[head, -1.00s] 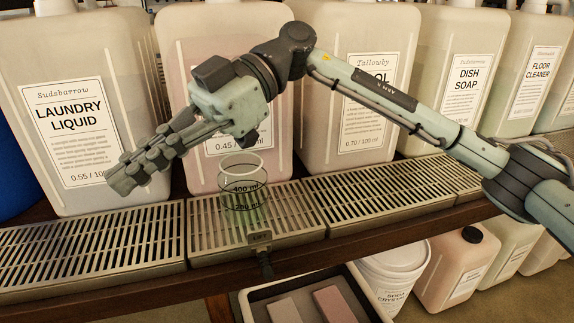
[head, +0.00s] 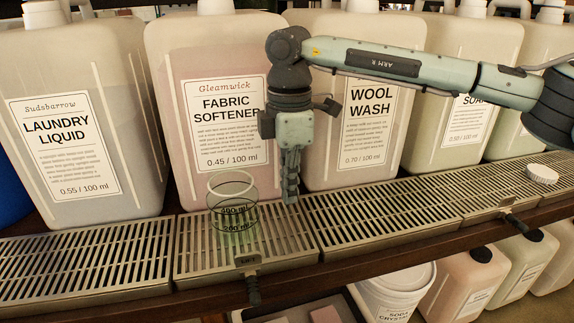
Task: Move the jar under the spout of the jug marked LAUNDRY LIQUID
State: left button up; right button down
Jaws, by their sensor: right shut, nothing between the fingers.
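The jar (head: 232,210) is clear glass with ml markings and a little greenish content low down. It stands upright on the slatted drip tray in front of the FABRIC SOFTENER jug (head: 185,130). The LAUNDRY LIQUID jug (head: 130,90) stands to the left, behind its own drip tray (head: 90,268). My right gripper (head: 290,195) points down just right of the jar, its fingers shut and empty, in front of the gap beside the WOOL WASH jug (head: 370,160). It appears apart from the jar. My left gripper is not in view.
A lever tagged LIFT (head: 252,286) sticks out from the tray's front edge below the jar. A white lid (head: 542,174) lies on the trays at the right. The tray left of the jar is clear. A white tub (head: 395,290) and several jugs stand below the shelf.

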aim_at(267, 224)
notch_tip(267, 224, down, 4)
jog(key=shift+r, duration=0.2)
jog(key=a, duration=0.2)
jog(key=p, duration=0.1)
jog(key=shift+s+a+r, duration=0.25)
jog(key=shift+s+a, duration=0.1)
jog(key=shift+a, duration=0.05)
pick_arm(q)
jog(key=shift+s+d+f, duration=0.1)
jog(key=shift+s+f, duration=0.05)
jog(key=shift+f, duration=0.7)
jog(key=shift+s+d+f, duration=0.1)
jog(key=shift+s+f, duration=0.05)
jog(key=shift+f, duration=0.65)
pick_arm(e)
jog(key=shift+s+a+f, duration=0.1)
jog(key=shift+s+a, duration=0.05)
jog(key=shift+a, duration=0.4)
jog(key=shift+a, duration=0.1)
